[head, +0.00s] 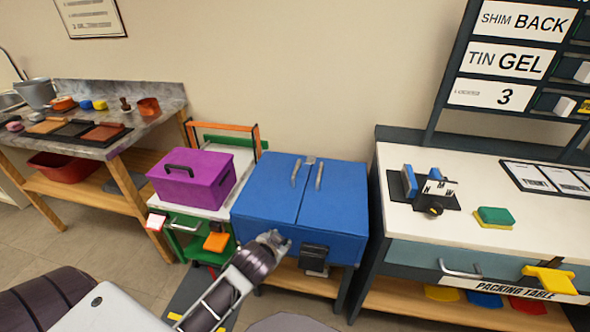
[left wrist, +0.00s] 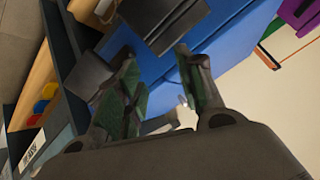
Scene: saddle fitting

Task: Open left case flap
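A blue case (head: 335,225) stands on a wooden-shelved stand, and both its top flaps look closed. The left flap (head: 268,182) and the right flap (head: 340,195) meet at a seam, with a grey handle on each side of it. A black latch-like block (head: 314,258) is on the case front. My left gripper (head: 275,240) is low in front of the case's front face, left of the block. In the left wrist view my left gripper (left wrist: 160,85) has its fingers apart with nothing held between them, and the blue case (left wrist: 225,25) is beyond. My right gripper is not visible.
A purple box (head: 210,190) sits left of the case on a white-topped stand. The packing table (head: 480,235) stands close on the right, with a green-yellow sponge (head: 495,217) on it. A wooden workbench (head: 90,150) is at far left. The space above the case is clear.

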